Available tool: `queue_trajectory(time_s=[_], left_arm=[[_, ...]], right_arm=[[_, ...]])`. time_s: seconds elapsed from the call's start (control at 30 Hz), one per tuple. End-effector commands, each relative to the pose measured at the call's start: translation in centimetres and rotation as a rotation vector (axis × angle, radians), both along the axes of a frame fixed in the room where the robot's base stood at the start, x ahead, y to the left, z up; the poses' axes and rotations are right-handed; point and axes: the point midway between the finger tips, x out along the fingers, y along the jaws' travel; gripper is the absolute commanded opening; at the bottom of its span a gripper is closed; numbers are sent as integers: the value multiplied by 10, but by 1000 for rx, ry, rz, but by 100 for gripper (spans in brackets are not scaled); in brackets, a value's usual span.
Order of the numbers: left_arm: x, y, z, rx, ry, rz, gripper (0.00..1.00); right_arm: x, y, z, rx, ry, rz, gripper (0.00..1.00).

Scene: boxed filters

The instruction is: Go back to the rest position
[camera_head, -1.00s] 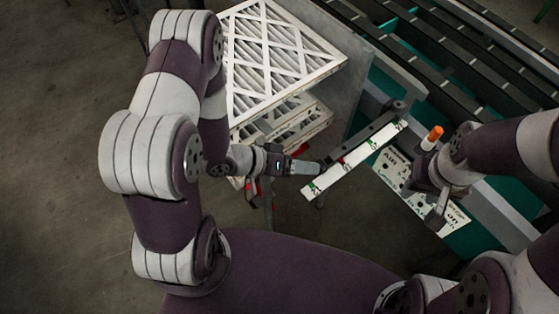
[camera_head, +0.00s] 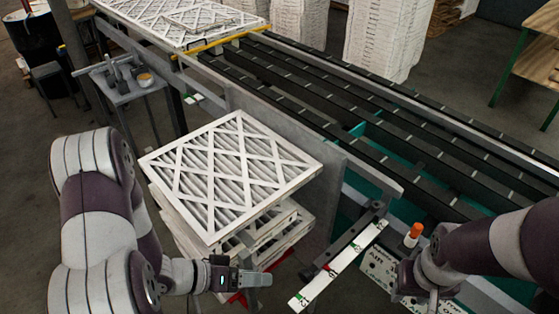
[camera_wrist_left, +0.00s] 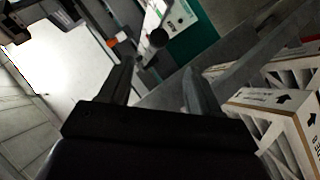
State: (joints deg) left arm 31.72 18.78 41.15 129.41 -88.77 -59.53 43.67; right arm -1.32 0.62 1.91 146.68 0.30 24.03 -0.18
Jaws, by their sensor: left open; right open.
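My left gripper (camera_head: 254,281) is at the lower middle of the head view, in front of a stack of white pleated filters (camera_head: 230,170). It is open and empty; in the left wrist view its two fingers (camera_wrist_left: 160,85) stand apart with nothing between them. My right gripper (camera_head: 424,300) is at the lower right of the head view, beside the white label panel (camera_head: 381,272). It is partly cut off at the bottom edge and is open, with nothing seen in it. A boxed filter with arrows (camera_wrist_left: 265,97) shows at the right of the left wrist view.
A slanted white strip on a dark bar (camera_head: 340,263) lies between my two grippers. An orange-topped post (camera_head: 413,235) stands close to my right arm. A conveyor with dark rails (camera_head: 400,140) runs behind, bearing more filters (camera_head: 170,22) at its far end. A small grey table (camera_head: 122,88) stands back left.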

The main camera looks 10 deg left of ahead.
Motion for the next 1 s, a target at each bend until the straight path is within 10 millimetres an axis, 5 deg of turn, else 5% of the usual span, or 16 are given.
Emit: queue_trajectory(time_s=[0.17, 0.23, 0.3, 0.37, 0.43, 0.57, 0.7, 1.0], left_arm=[[-3, 9, -14, 99, -12, -27, 63], [-5, 36, -41, 287, 40, 8, 63], [-6, 88, -58, 568, 142, 74, 63], [-13, 127, -51, 792, 272, 116, 63], [-25, 142, -24, 933, 427, 154, 63], [-36, 97, 36, 912, 577, 192, 63], [-16, 56, 71, 871, 457, 186, 63], [-13, 48, 74, 879, 425, 156, 63]], right_arm=[[0, 0, 0, 0, 0, 0, 43], [0, 0, 0, 0, 0, 0, 43], [0, 0, 0, 0, 0, 0, 43], [0, 0, 0, 0, 0, 0, 43], [0, 0, 0, 0, 0, 0, 43], [0, 0, 0, 0, 0, 0, 43], [0, 0, 0, 0, 0, 0, 43], [0, 0, 0, 0, 0, 0, 43]])
